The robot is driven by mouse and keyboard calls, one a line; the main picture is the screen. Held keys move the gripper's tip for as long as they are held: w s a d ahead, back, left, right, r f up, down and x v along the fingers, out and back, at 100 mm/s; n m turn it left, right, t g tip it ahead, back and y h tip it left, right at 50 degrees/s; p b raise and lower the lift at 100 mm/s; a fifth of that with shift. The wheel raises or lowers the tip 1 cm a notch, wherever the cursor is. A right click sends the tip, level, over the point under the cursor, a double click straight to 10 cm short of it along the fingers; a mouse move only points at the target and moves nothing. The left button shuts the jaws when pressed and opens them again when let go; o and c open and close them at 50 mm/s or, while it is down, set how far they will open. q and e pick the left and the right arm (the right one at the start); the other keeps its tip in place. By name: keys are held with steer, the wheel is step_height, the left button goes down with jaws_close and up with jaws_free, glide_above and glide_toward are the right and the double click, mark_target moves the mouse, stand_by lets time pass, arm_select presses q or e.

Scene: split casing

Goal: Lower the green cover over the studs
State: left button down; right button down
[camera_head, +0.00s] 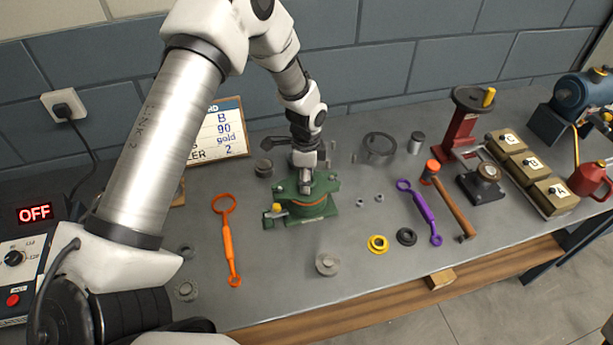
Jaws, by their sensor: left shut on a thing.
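The green cover (320,189) is at the middle of the bench, in the grasp of my left gripper (306,184). The gripper points down and is shut on the cover's top. Directly beneath is the green lower casing (314,215), with an orange-brown band showing between the two green parts. The cover looks roughly level and lined up over the casing. The studs are too small or hidden to make out, and I cannot tell whether the cover touches the casing. My right gripper is not in view.
An orange ring tool (228,245) lies left of the casing. Small nuts (360,202), a yellow ring (377,244), a black ring (406,236), a purple wrench (424,213) and a hammer (451,202) lie right. A grey round part (326,264) stands in front. A sign (225,132) stands behind.

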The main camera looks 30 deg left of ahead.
arm_select(q)
steer(key=shift+f, duration=0.1)
stand_by(0.4)
steer(key=shift+c, duration=1.7)
jaws_free()
step_height(320, 180, up, 10)
steer(key=p, duration=0.7)
steer(key=shift+p, duration=0.35)
steer(key=shift+s+r, duration=0.1)
steer(key=shift+r, duration=0.1)
step_height(320, 180, up, 12)
